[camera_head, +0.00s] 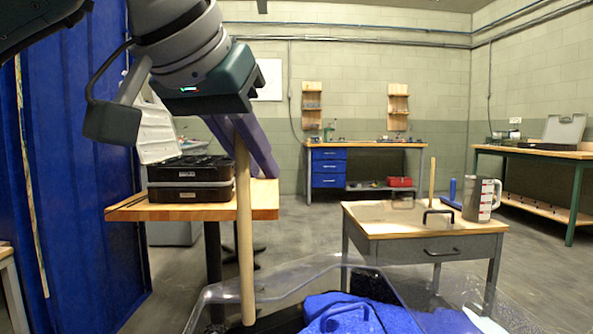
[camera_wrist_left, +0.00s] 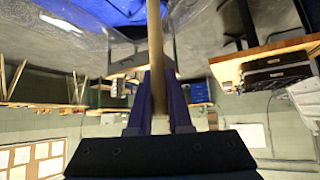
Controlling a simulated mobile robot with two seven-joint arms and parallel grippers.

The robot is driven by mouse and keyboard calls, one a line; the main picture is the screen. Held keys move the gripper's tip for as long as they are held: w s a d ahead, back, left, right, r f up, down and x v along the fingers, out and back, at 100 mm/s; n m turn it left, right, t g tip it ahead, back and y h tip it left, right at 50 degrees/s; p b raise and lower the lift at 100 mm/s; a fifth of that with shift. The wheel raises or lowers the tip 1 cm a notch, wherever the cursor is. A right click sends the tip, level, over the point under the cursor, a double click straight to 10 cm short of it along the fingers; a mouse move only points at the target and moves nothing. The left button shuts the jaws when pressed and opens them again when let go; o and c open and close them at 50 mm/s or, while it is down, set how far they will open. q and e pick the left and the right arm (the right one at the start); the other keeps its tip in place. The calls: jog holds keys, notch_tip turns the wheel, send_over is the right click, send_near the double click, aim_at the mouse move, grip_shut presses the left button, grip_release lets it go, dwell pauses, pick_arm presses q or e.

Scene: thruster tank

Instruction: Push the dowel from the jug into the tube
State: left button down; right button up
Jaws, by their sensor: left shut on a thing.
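My left gripper (camera_head: 257,152), with purple fingers, is shut on a long pale wooden dowel (camera_head: 244,235). In the left wrist view the dowel (camera_wrist_left: 155,45) runs between the two fingers (camera_wrist_left: 158,95). A grey jug (camera_head: 482,198) with red marks stands on the small table at the right, apart from my gripper. I cannot make out the tube for certain. My right gripper is not in view.
Blue parts (camera_head: 350,313) lie inside the tank. The small table (camera_head: 425,250) also bears another upright wooden rod (camera_head: 432,178) and a blue item (camera_head: 451,195). Black cases (camera_head: 190,180) sit on a wooden table (camera_head: 265,200) behind my left arm. A blue wall (camera_head: 70,160) is at the left.

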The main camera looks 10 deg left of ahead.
pick_arm(q)
jog(key=shift+f+b, duration=9.85)
jog(key=shift+f, duration=2.9)
jog(key=c, duration=0.8)
grip_release()
